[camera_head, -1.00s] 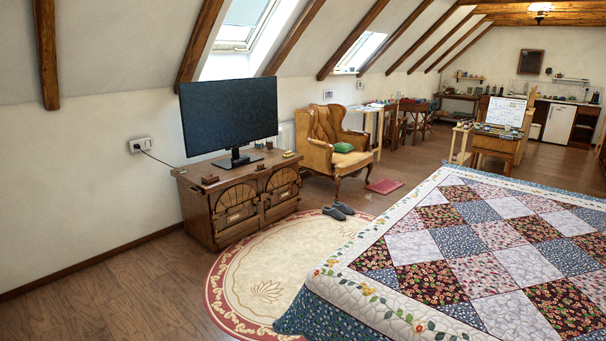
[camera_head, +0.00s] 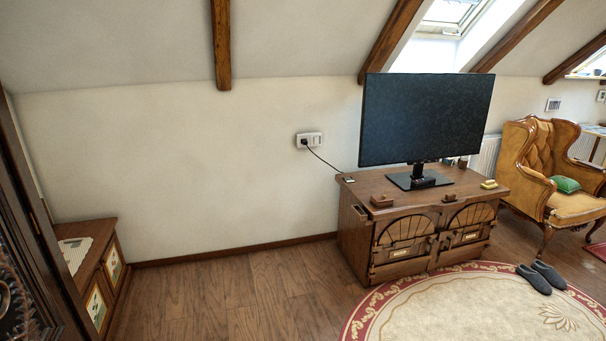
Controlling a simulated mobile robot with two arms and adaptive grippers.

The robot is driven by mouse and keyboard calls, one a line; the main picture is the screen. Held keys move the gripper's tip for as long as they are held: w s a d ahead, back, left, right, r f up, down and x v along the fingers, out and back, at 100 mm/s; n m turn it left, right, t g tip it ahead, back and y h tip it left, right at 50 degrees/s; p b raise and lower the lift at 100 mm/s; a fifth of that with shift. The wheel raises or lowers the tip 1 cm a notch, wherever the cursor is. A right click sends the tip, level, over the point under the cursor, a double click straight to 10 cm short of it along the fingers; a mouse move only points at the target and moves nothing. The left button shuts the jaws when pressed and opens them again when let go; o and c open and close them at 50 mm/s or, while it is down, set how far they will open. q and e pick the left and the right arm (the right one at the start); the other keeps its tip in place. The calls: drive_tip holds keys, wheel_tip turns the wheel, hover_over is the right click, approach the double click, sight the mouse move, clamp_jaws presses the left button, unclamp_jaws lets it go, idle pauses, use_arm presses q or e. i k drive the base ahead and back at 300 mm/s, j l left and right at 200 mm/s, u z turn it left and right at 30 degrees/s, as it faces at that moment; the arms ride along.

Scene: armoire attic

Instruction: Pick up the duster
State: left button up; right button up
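I cannot make out a duster for certain in the head view. Several small items lie on top of the wooden TV cabinet (camera_head: 350,232). One is a small brown block-like item (camera_head: 381,201) at its front left. Another is a small yellowish item (camera_head: 489,184) at its right end. They are too small to identify. Neither of my grippers is in view.
A large television (camera_head: 428,118) stands on the cabinet. A round rug (camera_head: 410,318) with grey slippers (camera_head: 541,277) lies in front. An armchair (camera_head: 540,165) is at right. A low painted cabinet (camera_head: 98,270) and dark carved furniture (camera_head: 25,230) stand at left. The wooden floor (camera_head: 240,295) between is clear.

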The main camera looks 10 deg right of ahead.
sight(487, 184)
drive_tip(key=i+z, duration=0.2)
drive_tip(key=i, duration=0.35)
drive_tip(key=i+j+z, duration=0.25)
drive_tip(key=i, duration=0.25)
drive_tip(key=i+j+z, duration=0.2)
drive_tip(key=i, duration=0.3)
